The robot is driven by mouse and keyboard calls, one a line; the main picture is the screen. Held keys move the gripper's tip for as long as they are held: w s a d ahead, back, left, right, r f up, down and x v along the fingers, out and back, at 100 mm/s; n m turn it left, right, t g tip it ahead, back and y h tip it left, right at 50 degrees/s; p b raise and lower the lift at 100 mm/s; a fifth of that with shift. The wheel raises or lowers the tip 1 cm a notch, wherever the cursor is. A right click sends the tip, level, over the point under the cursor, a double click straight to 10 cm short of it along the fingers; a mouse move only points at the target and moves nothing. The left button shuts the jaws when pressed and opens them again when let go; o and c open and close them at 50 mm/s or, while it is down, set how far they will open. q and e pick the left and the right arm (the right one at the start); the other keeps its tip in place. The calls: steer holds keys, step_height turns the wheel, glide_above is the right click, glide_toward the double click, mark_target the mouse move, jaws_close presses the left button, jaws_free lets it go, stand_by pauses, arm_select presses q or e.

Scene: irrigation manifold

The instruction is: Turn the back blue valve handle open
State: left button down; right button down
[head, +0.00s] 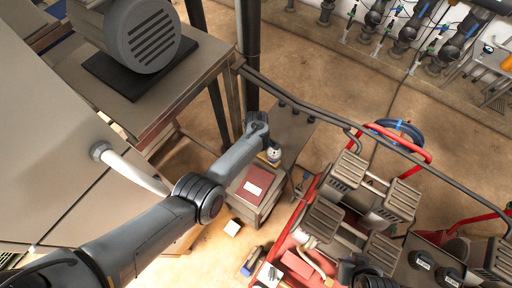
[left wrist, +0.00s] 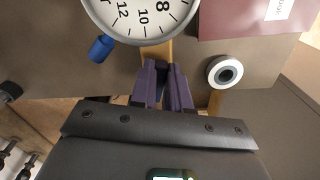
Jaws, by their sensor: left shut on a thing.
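My left gripper (left wrist: 166,85) is shut, its dark purple fingers close together. What lies between the fingers is too dark and narrow to make out. In the head view my left arm reaches over a small cart, and its fingers are too small to make out. A blue handle-like piece (left wrist: 102,48) shows left of the fingers in the left wrist view, at the rim of a large round dial (left wrist: 143,14), and is apart from the fingers. I cannot tell whether it is the back valve handle. My right gripper does not show.
A dark red flat box (head: 254,182) lies on the cart, and its edge shows in the left wrist view (left wrist: 225,18). A white ring-shaped thing (left wrist: 225,72) is right of the fingers. Red-framed equipment (head: 335,215) stands right. Pipes with valves (head: 405,35) line the far wall.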

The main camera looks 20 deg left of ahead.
arm_select(q)
steer(key=shift+w+f+n+b, duration=0.15)
steer(key=shift+n+b, duration=0.25)
steer(key=shift+n, duration=0.9)
steer(key=c, duration=1.1)
jaws_free()
steer(key=shift+r, duration=0.2)
step_height(320, 180, up, 11)
steer(key=p, duration=0.6)
steer(key=shift+f, duration=0.15)
steer(key=shift+f, duration=0.1)
